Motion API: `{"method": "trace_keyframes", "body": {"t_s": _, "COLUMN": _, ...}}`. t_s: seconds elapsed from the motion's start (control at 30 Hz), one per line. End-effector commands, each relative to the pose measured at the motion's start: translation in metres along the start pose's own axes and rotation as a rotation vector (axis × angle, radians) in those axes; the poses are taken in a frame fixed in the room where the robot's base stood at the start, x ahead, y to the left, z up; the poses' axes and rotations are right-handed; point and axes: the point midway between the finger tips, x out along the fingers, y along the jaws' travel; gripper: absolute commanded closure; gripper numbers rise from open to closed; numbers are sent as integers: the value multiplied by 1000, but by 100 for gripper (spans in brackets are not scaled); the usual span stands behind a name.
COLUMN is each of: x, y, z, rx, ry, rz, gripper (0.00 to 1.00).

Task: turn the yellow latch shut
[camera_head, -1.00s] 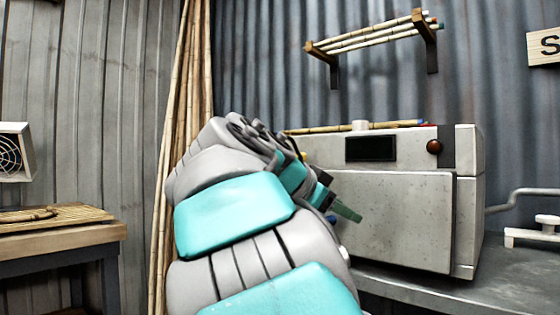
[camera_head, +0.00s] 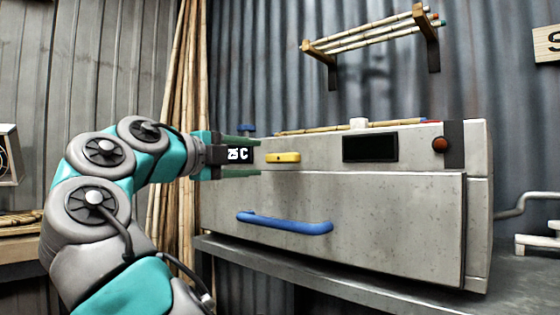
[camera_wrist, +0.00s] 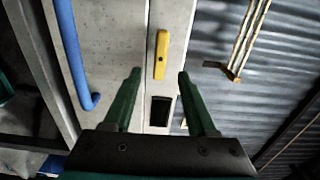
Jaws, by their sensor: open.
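The yellow latch (camera_head: 283,157) is a short bar on the front of the grey oven-like box (camera_head: 400,220). It lies level, just above the top edge of the door. In the wrist view the yellow latch (camera_wrist: 161,55) lies ahead, roughly in line with the gap between my fingers. My gripper (camera_head: 257,157) is open and empty, just left of the latch, with one green finger above its level and one below. The wrist view shows both fingers of my gripper (camera_wrist: 159,74) spread apart. I see no clear contact with the latch.
The door has a blue handle (camera_head: 285,223) below the latch and appears closed. A small display (camera_head: 237,154) reading 25 C shows between my fingers. A dark panel (camera_head: 370,148) and a red-brown knob (camera_head: 440,144) sit right. Bamboo poles (camera_head: 180,110) stand behind my arm.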

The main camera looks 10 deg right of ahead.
Motion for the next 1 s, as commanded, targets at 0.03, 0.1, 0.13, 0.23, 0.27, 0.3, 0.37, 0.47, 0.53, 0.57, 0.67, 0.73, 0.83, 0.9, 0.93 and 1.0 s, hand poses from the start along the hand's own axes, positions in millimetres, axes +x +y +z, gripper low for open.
{"method": "trace_keyframes", "body": {"t_s": 0.03, "x": 0, "y": 0, "z": 0, "rx": 10, "ry": -2, "rz": -1, "gripper": 43}}
{"method": "trace_keyframes", "body": {"t_s": 0.1, "x": 2, "y": 0, "z": 0, "rx": 14, "ry": -2, "rz": -2, "gripper": 43}}
{"method": "trace_keyframes", "body": {"t_s": 0.13, "x": 4, "y": 0, "z": 0, "rx": 14, "ry": -1, "rz": -1, "gripper": 43}}
{"method": "trace_keyframes", "body": {"t_s": 0.23, "x": 14, "y": 1, "z": 0, "rx": 12, "ry": 1, "rz": 0, "gripper": 43}}
{"method": "trace_keyframes", "body": {"t_s": 0.27, "x": 17, "y": 1, "z": -1, "rx": 11, "ry": 2, "rz": 1, "gripper": 43}}
{"method": "trace_keyframes", "body": {"t_s": 0.3, "x": 23, "y": 1, "z": -1, "rx": 12, "ry": 3, "rz": 2, "gripper": 43}}
{"method": "trace_keyframes", "body": {"t_s": 0.37, "x": 32, "y": 1, "z": -2, "rx": 11, "ry": 4, "rz": 1, "gripper": 43}}
{"method": "trace_keyframes", "body": {"t_s": 0.47, "x": 46, "y": 0, "z": -1, "rx": 11, "ry": 0, "rz": -1, "gripper": 43}}
{"method": "trace_keyframes", "body": {"t_s": 0.53, "x": 58, "y": 0, "z": -1, "rx": 11, "ry": 1, "rz": 1, "gripper": 43}}
{"method": "trace_keyframes", "body": {"t_s": 0.57, "x": 62, "y": 0, "z": -1, "rx": 10, "ry": 2, "rz": 2, "gripper": 43}}
{"method": "trace_keyframes", "body": {"t_s": 0.67, "x": 72, "y": -1, "z": -1, "rx": 9, "ry": 0, "rz": -1, "gripper": 43}}
{"method": "trace_keyframes", "body": {"t_s": 0.73, "x": 76, "y": -1, "z": 0, "rx": 10, "ry": -1, "rz": -2, "gripper": 43}}
{"method": "trace_keyframes", "body": {"t_s": 0.83, "x": 76, "y": -1, "z": 0, "rx": 10, "ry": -2, "rz": -2, "gripper": 43}}
{"method": "trace_keyframes", "body": {"t_s": 0.9, "x": 76, "y": -1, "z": 0, "rx": 10, "ry": -2, "rz": -2, "gripper": 43}}
{"method": "trace_keyframes", "body": {"t_s": 0.93, "x": 76, "y": -1, "z": 0, "rx": 10, "ry": -2, "rz": -2, "gripper": 43}}
{"method": "trace_keyframes", "body": {"t_s": 1.0, "x": 76, "y": -1, "z": 0, "rx": 10, "ry": -2, "rz": -2, "gripper": 47}}
